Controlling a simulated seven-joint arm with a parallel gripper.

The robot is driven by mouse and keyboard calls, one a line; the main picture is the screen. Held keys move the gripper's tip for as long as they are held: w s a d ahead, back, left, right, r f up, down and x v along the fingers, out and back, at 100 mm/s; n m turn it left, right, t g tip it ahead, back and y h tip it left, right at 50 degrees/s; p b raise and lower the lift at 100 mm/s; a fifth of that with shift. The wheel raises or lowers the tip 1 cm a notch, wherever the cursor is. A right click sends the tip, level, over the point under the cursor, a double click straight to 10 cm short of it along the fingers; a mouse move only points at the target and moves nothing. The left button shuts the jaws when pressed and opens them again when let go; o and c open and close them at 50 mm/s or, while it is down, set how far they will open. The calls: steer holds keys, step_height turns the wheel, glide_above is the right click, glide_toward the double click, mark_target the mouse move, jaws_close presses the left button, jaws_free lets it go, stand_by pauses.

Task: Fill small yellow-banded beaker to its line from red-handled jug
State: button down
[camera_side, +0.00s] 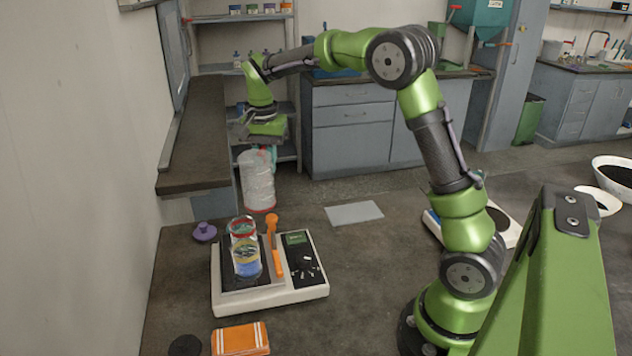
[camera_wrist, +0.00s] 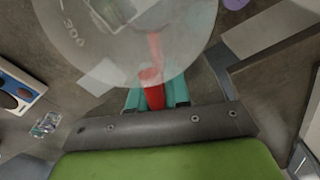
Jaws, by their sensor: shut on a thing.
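A clear jug (camera_side: 257,188) hangs about upright above the bench's far edge; its red handle (camera_wrist: 153,92) shows in the wrist view. My gripper (camera_wrist: 155,97) is shut on this handle, with teal fingers on either side of it. The jug's translucent body (camera_wrist: 130,45) fills the top of the wrist view and bears a "300" mark. I cannot tell its liquid level. A clear glass vessel (camera_side: 244,256) with a reddish rim, yellowish band and blue lower part stands on a white bench device (camera_side: 300,290). It may be the yellow-banded beaker; its fill line is unclear. The jug is behind and above it, apart.
A purple knobbed piece (camera_side: 204,232), an orange striped box (camera_side: 240,339) and a black disc (camera_side: 185,346) lie nearby. A grey sheet (camera_side: 354,213) lies flat. White bowls (camera_side: 612,176) stand at right. The bench's front middle is clear.

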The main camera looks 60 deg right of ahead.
mark_target(258, 153)
steer(key=shift+s+a+r+t+h, duration=0.25)
steer(key=shift+a+r+h, duration=0.2)
steer(key=shift+r+h, duration=0.3)
steer(key=shift+s+a+r+t+h, duration=0.2)
steer(key=shift+a+r+t+h, duration=0.25)
steer(key=shift+a+r+h, duration=0.3)
steer(key=shift+s+a+r+t+h, duration=0.15)
steer(key=shift+s+a+r+h, duration=0.05)
steer(key=shift+a+h, duration=0.25)
steer(key=shift+s+a+r+t+h, duration=0.15)
steer(key=shift+a+h, duration=0.15)
steer(key=shift+h, duration=0.15)
steer(key=shift+s+a+r+t+h, duration=0.15)
steer(key=shift+a+t+h, duration=0.05)
steer(key=shift+a+h, duration=0.2)
steer(key=shift+s+a+r+t+h, duration=0.1)
steer(key=shift+s+a+t+h, duration=0.1)
steer(key=shift+a+h, duration=0.15)
steer(key=shift+s+a+r+t+h, duration=0.15)
steer(key=shift+a+r+t+h, duration=0.3)
steer(key=shift+h, duration=0.4)
steer(key=shift+a+f+h, duration=0.1)
steer(key=shift+h, duration=0.2)
steer(key=shift+s+a+h, duration=0.15)
steer(key=shift+a+h, duration=0.1)
steer(key=shift+h, duration=0.15)
steer(key=shift+s+a+t+h+p, duration=0.2)
steer(key=shift+a+t+h+p, duration=0.3)
steer(key=shift+h, duration=0.4)
